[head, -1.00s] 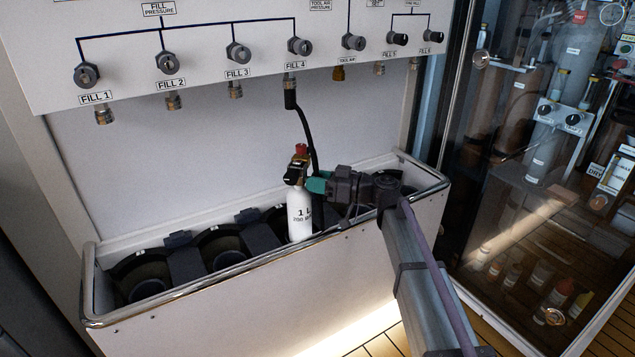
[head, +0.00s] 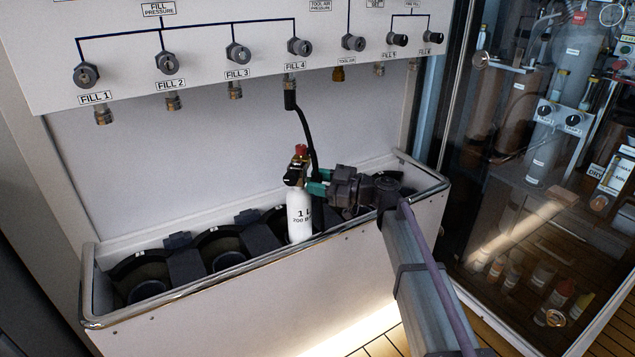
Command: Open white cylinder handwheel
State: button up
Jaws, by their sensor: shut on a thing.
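The white cylinder (head: 299,214) stands upright in the trough, with a dark valve (head: 296,173) and a red cap (head: 300,150) on top. My gripper (head: 312,182) reaches in from the right, its teal fingers at the right side of the valve. It is shut on the cylinder's handwheel, which is mostly hidden between the fingers. A black hose (head: 307,135) runs from the FILL 4 outlet down behind the valve.
The trough's metal rail (head: 190,297) runs along the front. Empty dark cylinder holders (head: 150,265) lie to the left. The fill panel (head: 200,25) hangs above, and a glass cabinet (head: 510,200) stands at the right.

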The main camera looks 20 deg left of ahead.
jog(key=o, duration=0.9)
jog(key=d, duration=1)
jog(key=shift+w+d+f, duration=0.15)
jog(key=shift+w+d, duration=0.15)
jog(key=shift+d, duration=0.1)
